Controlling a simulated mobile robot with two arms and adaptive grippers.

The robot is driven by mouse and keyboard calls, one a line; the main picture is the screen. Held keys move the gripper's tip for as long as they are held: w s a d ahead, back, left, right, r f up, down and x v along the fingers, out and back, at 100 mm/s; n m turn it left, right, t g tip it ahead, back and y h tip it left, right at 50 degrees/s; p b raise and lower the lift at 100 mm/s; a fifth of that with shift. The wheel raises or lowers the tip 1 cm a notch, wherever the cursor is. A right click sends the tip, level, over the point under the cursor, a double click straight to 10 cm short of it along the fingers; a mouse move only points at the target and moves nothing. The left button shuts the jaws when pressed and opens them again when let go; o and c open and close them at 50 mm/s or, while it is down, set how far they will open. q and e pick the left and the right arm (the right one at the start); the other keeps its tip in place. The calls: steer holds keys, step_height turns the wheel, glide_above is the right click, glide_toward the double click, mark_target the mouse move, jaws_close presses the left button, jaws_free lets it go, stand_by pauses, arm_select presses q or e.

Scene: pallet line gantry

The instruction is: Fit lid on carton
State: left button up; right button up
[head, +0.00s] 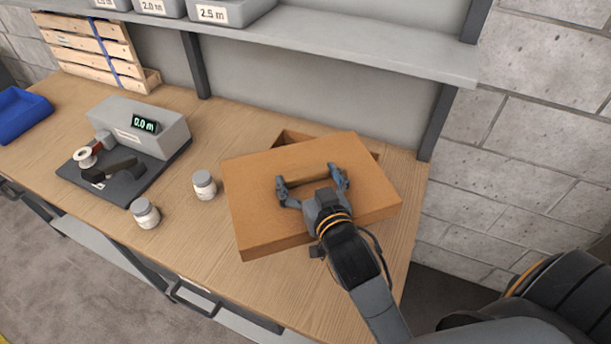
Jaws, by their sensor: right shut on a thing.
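The brown lid (258,205) shows in the head view at the right part of the workbench, flat side up. It lies over the carton (288,137) and hides most of it. Only a strip of the carton shows past the lid's far edge. The lid is turned and shifted towards me relative to the carton. I cannot tell whether the two touch. My right gripper (311,180) is over the middle of the lid, its two fingers spread wide but shut on the lid. What exactly lies between the fingertips is hard to see. My left gripper is not in view.
Two white jars (204,184) (145,213) stand left of the lid. Further left are a grey box with a display (150,125), a dark mat with tools (112,180) and a blue bin (18,112). A grey shelf (330,55) with bins overhangs the back.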

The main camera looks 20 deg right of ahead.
mark_target(310, 161)
steer(key=w+d+f+m+h, duration=0.1)
steer(key=w, duration=0.1)
steer(key=w+d+f+m+h, duration=0.1)
steer(key=w+d+f+m+g+h+p, duration=0.1)
steer(key=w+h, duration=0.1)
steer(key=shift+w+d, duration=0.2)
steer(key=shift+w, duration=0.1)
steer(key=w+d+h, duration=0.1)
steer(key=w+d+m+g+h, duration=0.1)
steer(key=w+d+m+h+p, duration=0.1)
steer(key=w, duration=0.1)
steer(key=shift+r, duration=0.1)
steer(key=shift+w+d+f+m+g+h+b, duration=1)
steer(key=shift+w+d+f+m+g+h, duration=0.25)
steer(key=shift+w+d+m+g+h, duration=0.25)
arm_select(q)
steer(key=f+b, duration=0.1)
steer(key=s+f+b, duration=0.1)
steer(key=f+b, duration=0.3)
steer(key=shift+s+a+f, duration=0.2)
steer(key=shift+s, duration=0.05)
arm_select(e)
step_height(310, 161, down, 4)
steer(key=shift+f, duration=0.2)
steer(key=o, duration=0.9)
